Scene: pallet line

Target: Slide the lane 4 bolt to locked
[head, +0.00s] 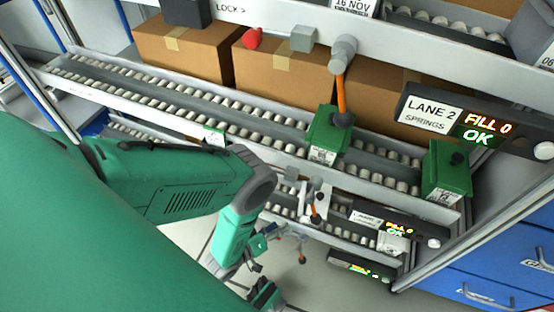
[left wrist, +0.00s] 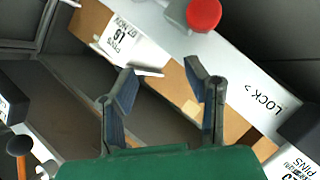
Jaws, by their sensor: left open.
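In the left wrist view a round red knob (left wrist: 203,14) sits on a pale rail at the top. The word LOCK with an arrow (left wrist: 262,100) is printed along the same rail. I cannot read a lane number there, so I cannot tell whether this is the lane 4 bolt. My left gripper (left wrist: 162,75) is open and empty, its two fingers below the knob and apart from it. In the head view my left gripper (head: 266,290) is small at the bottom, below the rack's lower lanes. My right gripper is not in view.
Another red knob (head: 252,38) sits on the upper rail in the head view, beside a grey block (head: 303,38). Roller lanes carry green bins (head: 328,138). A lane 2 sign (head: 430,112) hangs at right. Cardboard (left wrist: 185,103) shows behind my fingers. Levers with orange stems (head: 341,98) jut out.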

